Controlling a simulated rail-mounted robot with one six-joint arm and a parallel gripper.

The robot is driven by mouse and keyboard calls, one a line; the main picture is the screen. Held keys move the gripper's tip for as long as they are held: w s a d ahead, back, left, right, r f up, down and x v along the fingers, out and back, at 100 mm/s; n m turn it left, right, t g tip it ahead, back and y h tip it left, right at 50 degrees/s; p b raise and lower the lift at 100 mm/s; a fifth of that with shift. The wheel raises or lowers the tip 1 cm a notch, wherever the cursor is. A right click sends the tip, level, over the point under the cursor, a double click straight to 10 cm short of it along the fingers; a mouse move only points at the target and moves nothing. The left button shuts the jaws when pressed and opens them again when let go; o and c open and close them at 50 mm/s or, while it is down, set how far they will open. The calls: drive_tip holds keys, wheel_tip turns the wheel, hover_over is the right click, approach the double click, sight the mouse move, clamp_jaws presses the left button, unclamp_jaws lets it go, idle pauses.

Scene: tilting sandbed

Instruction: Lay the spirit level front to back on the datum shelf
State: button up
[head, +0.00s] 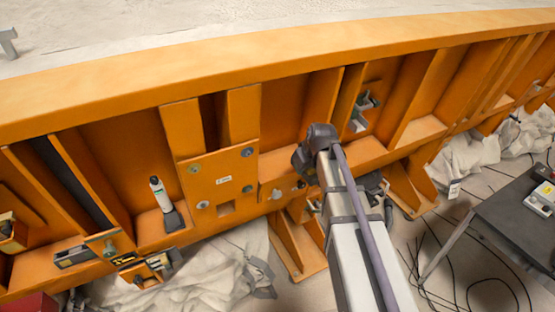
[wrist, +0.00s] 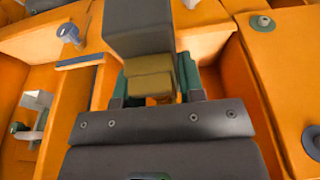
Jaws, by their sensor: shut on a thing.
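In the wrist view my gripper (wrist: 155,97) is shut, its two green-padded fingers on either side of an olive-yellow block (wrist: 150,82). I take this block to be the spirit level, seen end on; most of it is hidden. A dark grey block (wrist: 140,30) shows just beyond it; whether the two are joined I cannot tell. In the head view my arm reaches to the orange frame right of the bolted plate, and its own links hide the gripper and the held thing. I cannot tell for sure which orange ledge is the datum shelf.
The orange frame has upright ribs and deep bays around my arm. A bolted plate (head: 222,182) and a black-and-white cylinder (head: 161,194) stand to the left. A grey bracket (head: 362,110) sits in a bay beyond my arm. A dark table (head: 505,215) stands at the right.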

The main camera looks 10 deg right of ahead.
hover_over(279, 160)
drive_tip(key=s, duration=0.2)
drive_tip(key=f+b, duration=0.2)
drive_tip(key=shift+w+d+f+b, duration=0.15)
drive_tip(key=shift+w+f+b, duration=0.1)
drive_tip(key=shift+f+b, duration=0.15)
wheel_tip(279, 160, down, 5)
drive_tip(key=b, duration=0.4)
drive_tip(key=shift+r+b, duration=0.15)
drive_tip(key=shift+b, duration=0.25)
drive_tip(key=shift+w+r, duration=0.1)
drive_tip(key=shift+w, duration=0.1)
drive_tip(key=shift+c, duration=0.5)
drive_tip(key=shift+r+p, duration=0.15)
drive_tip(key=shift+p, duration=0.15)
drive_tip(key=shift+f, duration=0.2)
drive_tip(key=o, duration=1.1)
drive_tip(key=shift+r, duration=0.15)
